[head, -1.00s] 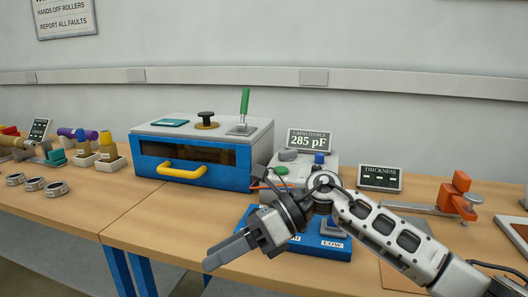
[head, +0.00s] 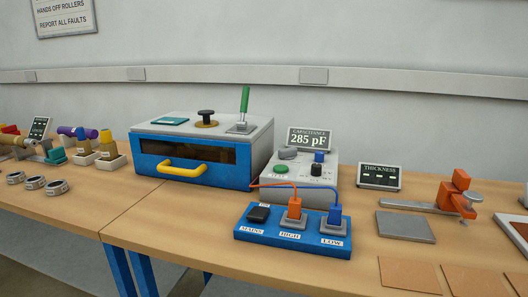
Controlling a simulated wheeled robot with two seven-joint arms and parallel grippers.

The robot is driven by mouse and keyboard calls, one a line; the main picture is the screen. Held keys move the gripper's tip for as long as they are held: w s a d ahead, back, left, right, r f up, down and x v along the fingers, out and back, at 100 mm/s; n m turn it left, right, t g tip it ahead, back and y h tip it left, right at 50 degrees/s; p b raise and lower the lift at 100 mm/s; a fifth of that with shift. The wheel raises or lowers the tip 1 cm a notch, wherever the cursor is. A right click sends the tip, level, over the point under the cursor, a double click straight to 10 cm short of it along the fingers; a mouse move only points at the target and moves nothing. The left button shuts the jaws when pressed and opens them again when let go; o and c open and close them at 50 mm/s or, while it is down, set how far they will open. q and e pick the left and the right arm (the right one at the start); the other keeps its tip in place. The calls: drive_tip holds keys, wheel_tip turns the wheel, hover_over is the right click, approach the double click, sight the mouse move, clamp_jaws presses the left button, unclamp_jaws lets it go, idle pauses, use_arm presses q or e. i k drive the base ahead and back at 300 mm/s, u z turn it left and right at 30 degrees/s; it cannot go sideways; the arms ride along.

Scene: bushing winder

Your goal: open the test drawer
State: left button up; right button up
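The test drawer (head: 190,174) is the blue front of a grey-topped box on the bench. It has a dark window strip (head: 186,152) and a yellow bar handle (head: 181,168), and it looks closed flush with the box. On the box top (head: 169,129) are a black knob (head: 206,118), a lever with a green grip (head: 245,99) and a teal pad (head: 170,121). Neither of my grippers is in the head view now.
Right of the drawer stands a capacitance meter (head: 310,172) reading 285 pF. A blue socket board (head: 270,239) in front has orange (head: 294,208) and blue (head: 335,213) plugs with cables. Several metal rings (head: 34,183) lie left. Bench before the drawer (head: 150,208) is clear.

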sight(223, 169)
drive_tip(key=u, duration=0.5)
drive_tip(key=k, duration=0.6)
drive_tip(key=u, duration=0.85)
drive_tip(key=i, duration=1.2)
drive_tip(key=z, duration=0.2)
